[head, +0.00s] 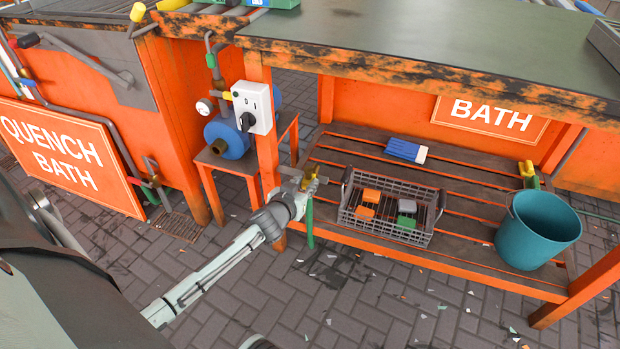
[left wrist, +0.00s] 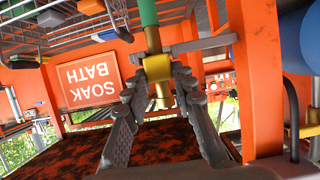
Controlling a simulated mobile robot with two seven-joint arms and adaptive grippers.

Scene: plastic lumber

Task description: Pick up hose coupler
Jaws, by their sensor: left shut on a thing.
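The hose coupler is a small brass-coloured fitting; it shows in the left wrist view (left wrist: 158,72) between my finger pads. A green hose (left wrist: 148,12) joins its end there. In the head view my left gripper (head: 312,181) is at the front left of the orange bench's lower shelf, beside the bench leg, and the green hose (head: 310,222) hangs down below it. My left gripper (left wrist: 160,82) is shut on the coupler. The coupler is small and partly hidden by the fingers in the head view. My right gripper is not in view.
A grey crate (head: 390,233) with orange, grey and green blocks stands on the slatted shelf just right of the gripper. A teal bucket (head: 540,232) and a blue-and-white box (head: 407,150) are farther right. A blue pump (head: 228,138) and white switch box (head: 253,107) are left.

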